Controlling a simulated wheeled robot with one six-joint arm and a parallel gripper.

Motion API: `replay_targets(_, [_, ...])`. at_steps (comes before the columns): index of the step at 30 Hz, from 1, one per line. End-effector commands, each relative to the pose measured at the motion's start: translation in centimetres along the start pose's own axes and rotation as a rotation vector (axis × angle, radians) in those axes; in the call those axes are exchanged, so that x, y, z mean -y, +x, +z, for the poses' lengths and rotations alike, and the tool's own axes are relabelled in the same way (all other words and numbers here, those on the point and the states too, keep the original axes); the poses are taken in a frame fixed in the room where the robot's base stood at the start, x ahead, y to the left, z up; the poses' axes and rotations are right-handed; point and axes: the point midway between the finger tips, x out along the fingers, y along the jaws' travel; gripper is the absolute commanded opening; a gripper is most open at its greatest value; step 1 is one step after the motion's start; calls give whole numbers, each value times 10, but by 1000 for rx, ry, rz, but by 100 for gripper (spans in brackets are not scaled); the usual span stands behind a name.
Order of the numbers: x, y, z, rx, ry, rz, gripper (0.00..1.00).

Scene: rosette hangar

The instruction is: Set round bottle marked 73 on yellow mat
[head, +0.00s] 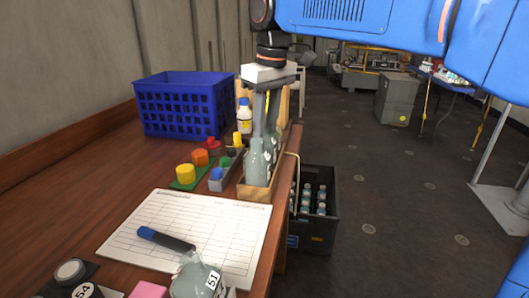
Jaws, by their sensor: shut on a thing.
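My gripper (265,128) points straight down at the table's right edge, shut on a pale grey-green bottle (257,166). The bottle is upright at a small wooden box (254,194), with similar glass beside it. I cannot tell whether its base is inside the box or just above it. Its label is too small to read, so I cannot tell whether it is marked 73. Another round bottle (190,283), marked 51, is at the table's front edge. I see no yellow mat in this view.
A blue basket (185,108) stands at the back. Coloured-topped pieces (186,174), a white-labelled bottle (244,115), a paper sheet (185,229) and a blue marker (166,239) are on the table (75,178). A black crate (317,233) of bottles stands beyond the right edge.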

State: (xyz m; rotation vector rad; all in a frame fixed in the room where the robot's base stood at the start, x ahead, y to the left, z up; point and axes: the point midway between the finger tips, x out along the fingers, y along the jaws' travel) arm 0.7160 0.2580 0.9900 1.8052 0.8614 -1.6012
Motion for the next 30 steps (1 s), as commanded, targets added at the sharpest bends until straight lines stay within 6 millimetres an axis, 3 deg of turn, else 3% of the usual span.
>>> replay_targets(30, [0,-39,-5,-1,0,0,10])
